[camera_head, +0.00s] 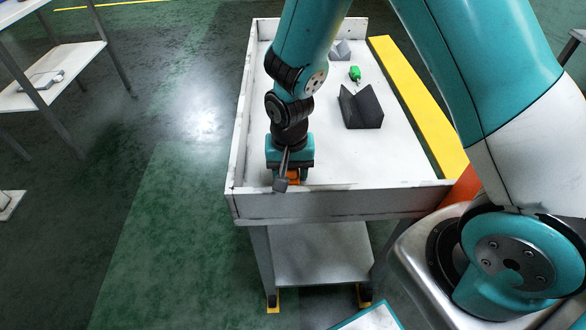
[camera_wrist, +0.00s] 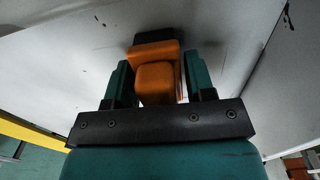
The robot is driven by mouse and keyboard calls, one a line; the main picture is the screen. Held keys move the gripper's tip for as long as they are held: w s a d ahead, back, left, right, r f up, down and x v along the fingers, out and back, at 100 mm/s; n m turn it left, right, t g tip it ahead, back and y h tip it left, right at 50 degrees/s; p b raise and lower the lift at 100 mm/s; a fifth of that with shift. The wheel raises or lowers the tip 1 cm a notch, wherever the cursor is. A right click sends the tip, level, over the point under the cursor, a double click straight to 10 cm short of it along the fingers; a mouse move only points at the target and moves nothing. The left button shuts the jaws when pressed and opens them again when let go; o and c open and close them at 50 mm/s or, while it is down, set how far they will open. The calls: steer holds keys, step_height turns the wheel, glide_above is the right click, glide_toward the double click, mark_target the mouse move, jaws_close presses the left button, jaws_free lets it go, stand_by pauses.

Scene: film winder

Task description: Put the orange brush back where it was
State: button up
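The orange brush (camera_wrist: 155,75) has a blocky orange handle and a dark end. It is between the two green fingers of my gripper (camera_wrist: 157,72), with a finger close along each side. The frames do not show clearly whether the fingers press on it. In the head view my gripper (camera_head: 290,170) points down just inside the near wall of the white tray table (camera_head: 350,205). Only a little of the brush's orange (camera_head: 294,177) shows there, and the rest is hidden behind my gripper. I cannot tell whether the brush touches the tray floor.
A dark grey V-shaped block (camera_head: 362,108) stands in the middle of the tray. Behind it are a green object (camera_head: 355,73) and a lighter grey block (camera_head: 341,50). A yellow strip (camera_head: 418,105) runs along the right side. The left part of the tray floor is clear. Raised walls edge the tray.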

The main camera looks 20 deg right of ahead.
steer(key=shift+o, duration=1.1)
step_height(320, 180, up, 12)
steer(key=shift+r+p, duration=0.1)
steer(key=shift+p, duration=0.55)
steer(key=s+a+r+n+y, duration=0.2)
steer(key=s+r+n, duration=0.4)
steer(key=s, duration=0.2)
steer(key=s+a+r+n+y, duration=0.1)
steer(key=s+r+n+y, duration=0.1)
steer(key=s+r+n, duration=0.3)
steer(key=s+r, duration=0.2)
steer(key=s, duration=0.2)
steer(key=shift+a+r+n, duration=0.3)
steer(key=shift+a+n, duration=0.1)
step_height(320, 180, up, 6)
steer(key=p, duration=0.5)
steer(key=shift+w+f+p, duration=0.1)
steer(key=shift+w+p, duration=0.05)
steer(key=shift+p, duration=0.25)
